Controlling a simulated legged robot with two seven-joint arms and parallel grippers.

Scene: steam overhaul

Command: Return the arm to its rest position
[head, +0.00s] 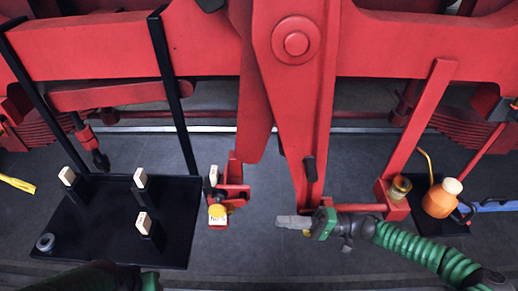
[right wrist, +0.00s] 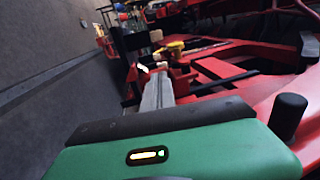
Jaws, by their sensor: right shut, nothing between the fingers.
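My right gripper (head: 285,222) has its arm coming in from the right, with a green ribbed sleeve. Its grey fingers are shut and empty, pointing left above the dark floor, below the large red hanging lever (head: 300,120). In the right wrist view its grey fingers (right wrist: 157,92) lie together beyond the green housing. A gap separates the fingertips from the small red fixture (head: 236,192) with a yellow round part to their left. At the bottom left a dark and green piece, likely my left arm, shows; no left fingers are visible.
A black tray (head: 85,235) with several pale-topped blocks and a grey ring stands at left. Red beams span the back. A red bracket (head: 395,205), a brass-coloured jar (head: 400,187) and an orange oil can (head: 440,198) are close to my right arm.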

